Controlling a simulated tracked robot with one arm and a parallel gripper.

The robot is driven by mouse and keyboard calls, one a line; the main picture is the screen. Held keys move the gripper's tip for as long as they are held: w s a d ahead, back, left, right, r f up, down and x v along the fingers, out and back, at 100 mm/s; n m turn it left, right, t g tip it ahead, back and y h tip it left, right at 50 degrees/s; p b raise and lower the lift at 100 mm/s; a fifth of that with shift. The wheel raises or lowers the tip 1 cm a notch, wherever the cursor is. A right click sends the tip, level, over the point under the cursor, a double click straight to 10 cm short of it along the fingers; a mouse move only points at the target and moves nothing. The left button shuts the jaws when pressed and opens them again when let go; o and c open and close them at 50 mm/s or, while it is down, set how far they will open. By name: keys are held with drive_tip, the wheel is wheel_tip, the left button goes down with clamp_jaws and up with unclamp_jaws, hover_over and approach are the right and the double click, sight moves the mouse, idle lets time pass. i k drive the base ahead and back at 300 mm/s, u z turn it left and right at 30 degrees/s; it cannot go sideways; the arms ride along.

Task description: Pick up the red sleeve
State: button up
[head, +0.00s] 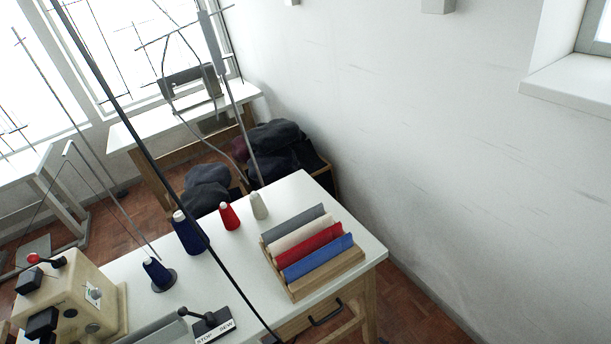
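The red sleeve (309,246) lies slanted in a wooden rack (329,283) near the right end of the white table. It sits between a cream sleeve (300,234) and a blue sleeve (318,259), with a grey sleeve (293,222) at the back. Its lower edge is hidden in the rack. My gripper is not in view.
Thread cones stand left of the rack: navy (188,232), red (229,216) and pale grey (259,206). A small navy spool (157,274), a cream machine (75,290) and a STOP/SEW lever (208,325) are further left. A dark slanting rod crosses the view. A white wall (430,150) rises at right.

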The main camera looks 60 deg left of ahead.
sight(303, 249)
drive_tip(key=u, duration=0.6)
drive_tip(key=i, duration=1)
drive_tip(key=u, duration=0.75)
drive_tip(key=k, duration=0.65)
drive_tip(key=u, duration=0.25)
drive_tip(key=i, duration=0.7)
drive_tip(key=z, duration=0.15)
